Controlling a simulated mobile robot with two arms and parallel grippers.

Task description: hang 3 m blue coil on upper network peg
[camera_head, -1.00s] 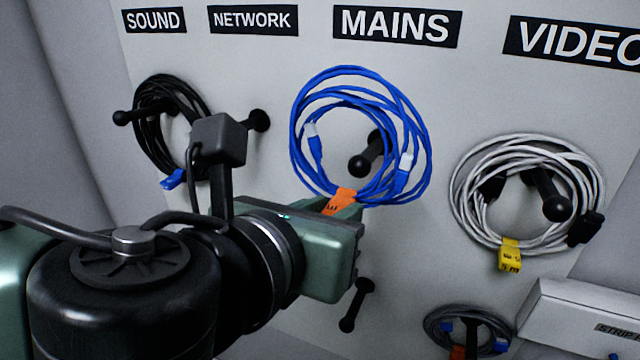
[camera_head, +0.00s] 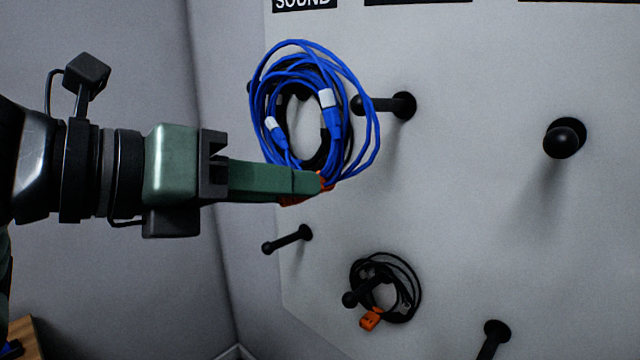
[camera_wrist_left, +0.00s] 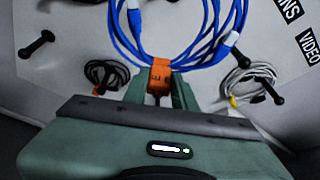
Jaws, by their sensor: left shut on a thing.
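My left gripper (camera_head: 312,183) is shut on the orange tag (camera_head: 291,200) at the bottom of the blue coil. The blue coil (camera_head: 369,150) hangs upright above the fingers, with white-and-blue plugs inside its loop. It also shows in the left wrist view (camera_wrist_left: 185,62), with its orange tag (camera_wrist_left: 160,77) between the fingers. The upper network peg (camera_head: 403,105) is just right of the coil. The coil's right strands overlap the peg's tip in the picture; I cannot tell whether the peg is inside the loop. My right gripper is not in view.
A black coil is partly hidden behind the blue one, under the SOUND label (camera_head: 305,4). An upper peg (camera_head: 565,138) at right is bare. Below are a bare peg (camera_head: 288,238), a dark coil with orange tag (camera_head: 371,318) on a peg, and another peg (camera_head: 492,335).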

